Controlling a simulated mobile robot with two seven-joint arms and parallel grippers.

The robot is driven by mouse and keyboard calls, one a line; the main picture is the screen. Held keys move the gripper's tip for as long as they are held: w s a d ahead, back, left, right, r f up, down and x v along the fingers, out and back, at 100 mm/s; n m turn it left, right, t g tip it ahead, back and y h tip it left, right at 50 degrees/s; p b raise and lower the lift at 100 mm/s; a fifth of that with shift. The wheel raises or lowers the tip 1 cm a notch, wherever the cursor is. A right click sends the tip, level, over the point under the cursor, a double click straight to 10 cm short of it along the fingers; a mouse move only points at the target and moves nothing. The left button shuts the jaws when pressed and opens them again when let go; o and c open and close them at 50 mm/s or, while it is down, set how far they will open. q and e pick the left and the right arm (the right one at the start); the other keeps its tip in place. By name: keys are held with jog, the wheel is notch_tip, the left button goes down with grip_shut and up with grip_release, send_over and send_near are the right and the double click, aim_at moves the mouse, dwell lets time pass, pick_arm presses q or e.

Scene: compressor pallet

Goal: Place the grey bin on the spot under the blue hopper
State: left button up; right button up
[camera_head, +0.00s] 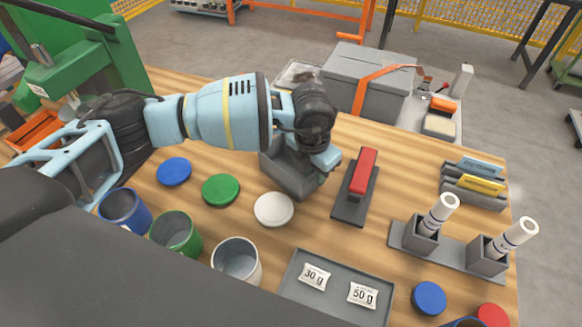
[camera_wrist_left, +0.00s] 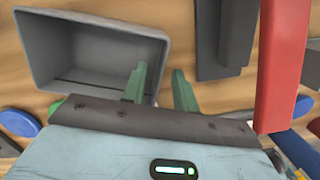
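The grey bin (camera_head: 284,172) stands on the wooden table in the head view, partly hidden by my left gripper (camera_head: 323,172). In the left wrist view the bin (camera_wrist_left: 95,48) is open-topped and looks empty. The green fingertips of my left gripper (camera_wrist_left: 160,88) are apart. One finger overlaps the bin's inside and the other is outside it, with the bin's side wall between them; I cannot tell whether they touch it. I cannot make out a blue hopper or the spot under it. My right gripper is not in view.
A red-handled tool on a grey base (camera_head: 352,200) stands close right of the bin. Blue, green and white discs (camera_head: 273,209) lie in front, with cups (camera_head: 237,258) nearer. A grey tray (camera_head: 330,289) holds weight packets. A green machine (camera_head: 85,75) stands at the left.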

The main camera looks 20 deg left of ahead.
pick_arm(q)
jog(key=shift+f, duration=0.6)
jog(key=shift+f, duration=0.2)
dwell(0.4)
grip_shut()
